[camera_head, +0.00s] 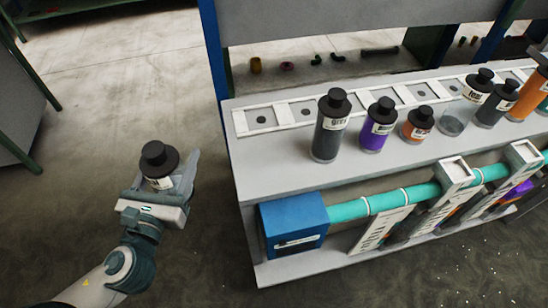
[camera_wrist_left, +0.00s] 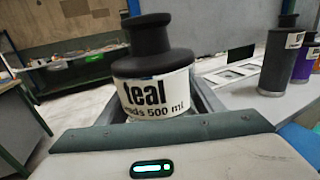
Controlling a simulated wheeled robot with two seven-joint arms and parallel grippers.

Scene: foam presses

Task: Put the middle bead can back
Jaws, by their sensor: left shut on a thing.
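My left gripper (camera_head: 172,182) is shut on a bead can (camera_head: 158,154) with a black cap, held upright over the floor to the left of the bench. On the bench stands a row of similar cans: a dark grey one (camera_head: 329,130), a purple one (camera_head: 378,128), a small orange one (camera_head: 417,127) and several more to the right. My right gripper is not in view.
The grey bench (camera_head: 262,178) has a white strip of square places (camera_head: 262,119) with dark round spots along its back. A blue box (camera_head: 294,225) and teal pipe (camera_head: 385,202) run along its front. The floor (camera_head: 120,90) left of the bench is open.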

